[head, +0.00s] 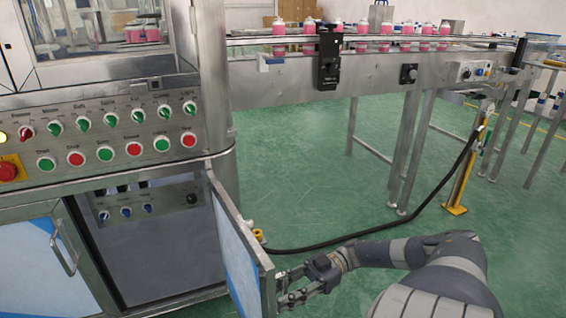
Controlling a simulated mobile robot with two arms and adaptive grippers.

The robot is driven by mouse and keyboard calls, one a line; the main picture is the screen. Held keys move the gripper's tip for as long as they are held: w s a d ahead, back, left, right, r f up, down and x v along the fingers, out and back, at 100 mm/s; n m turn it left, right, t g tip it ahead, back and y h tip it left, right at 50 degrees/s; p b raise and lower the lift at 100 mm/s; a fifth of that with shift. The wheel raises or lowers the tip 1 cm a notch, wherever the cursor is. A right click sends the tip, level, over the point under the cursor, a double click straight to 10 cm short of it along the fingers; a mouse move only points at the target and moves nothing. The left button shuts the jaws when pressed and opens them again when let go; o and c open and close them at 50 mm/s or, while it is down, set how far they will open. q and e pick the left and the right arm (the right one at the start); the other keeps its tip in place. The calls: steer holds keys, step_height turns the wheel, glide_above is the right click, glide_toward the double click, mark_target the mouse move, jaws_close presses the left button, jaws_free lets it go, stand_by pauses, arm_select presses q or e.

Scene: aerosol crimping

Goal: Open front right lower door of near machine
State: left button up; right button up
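The front right lower door (238,250) of the near machine (110,130) stands swung out toward me. It is attached at the right side of the lower cabinet, and its blue and white face turned left is visible. Its far face and any handle on it are hidden. My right gripper (287,290) is at the right side of the door, close to its near edge. Its fingers show a gap between them, but their tips meet the hidden side, so I cannot tell whether they hold anything. My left gripper is not in view.
Behind the door the lower cabinet shows a grey panel with small knobs (125,211). A closed left door (35,265) with a handle is beside it. A conveyor (300,80) with pink cans runs at the back. A black cable (370,235) crosses the open green floor.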

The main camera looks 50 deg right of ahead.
steer(key=v, duration=0.7)
steer(key=shift+d, duration=0.25)
stand_by(0.7)
